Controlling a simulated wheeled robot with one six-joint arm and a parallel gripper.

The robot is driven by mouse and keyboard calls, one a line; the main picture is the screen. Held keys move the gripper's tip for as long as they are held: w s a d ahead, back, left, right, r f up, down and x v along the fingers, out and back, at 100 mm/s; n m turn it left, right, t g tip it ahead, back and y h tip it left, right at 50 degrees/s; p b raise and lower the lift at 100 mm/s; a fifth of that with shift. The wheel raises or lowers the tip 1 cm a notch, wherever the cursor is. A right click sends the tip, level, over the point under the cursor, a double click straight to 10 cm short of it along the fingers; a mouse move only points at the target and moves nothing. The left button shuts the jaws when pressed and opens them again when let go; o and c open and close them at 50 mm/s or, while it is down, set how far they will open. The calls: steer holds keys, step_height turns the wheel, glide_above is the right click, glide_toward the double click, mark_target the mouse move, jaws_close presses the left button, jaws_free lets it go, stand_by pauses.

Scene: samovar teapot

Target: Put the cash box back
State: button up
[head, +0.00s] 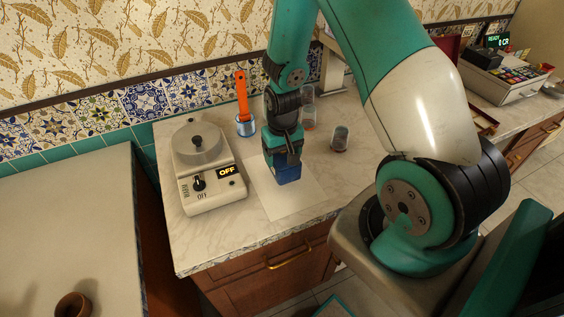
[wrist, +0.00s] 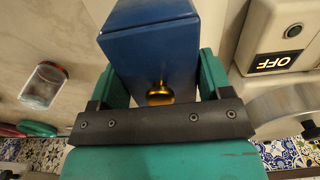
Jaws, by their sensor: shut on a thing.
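A blue cash box (head: 288,174) is in my gripper (head: 283,158) above or on a pale sheet (head: 280,200) on the marble counter. In the wrist view the blue box (wrist: 150,50) fills the space between the two green fingers of my gripper (wrist: 155,75), which touch its sides. A round brass knob shows on the box's near face. My gripper is shut on it. In the head view the fingers and arm hide the upper part of the box, and I cannot tell if its bottom touches the sheet.
A white appliance (head: 205,165) reading OFF stands left of the box. A metal cup (head: 246,126) with an orange-handled tool is behind it. A glass jar (head: 340,138) stands to the right. A cash register (head: 500,75) is at far right. The counter front is clear.

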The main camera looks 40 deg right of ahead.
steer(key=shift+f, duration=1.85)
steer(key=shift+f, duration=0.2)
steer(key=o, duration=1)
steer(key=shift+o, duration=0.2)
steer(key=shift+r, duration=0.1)
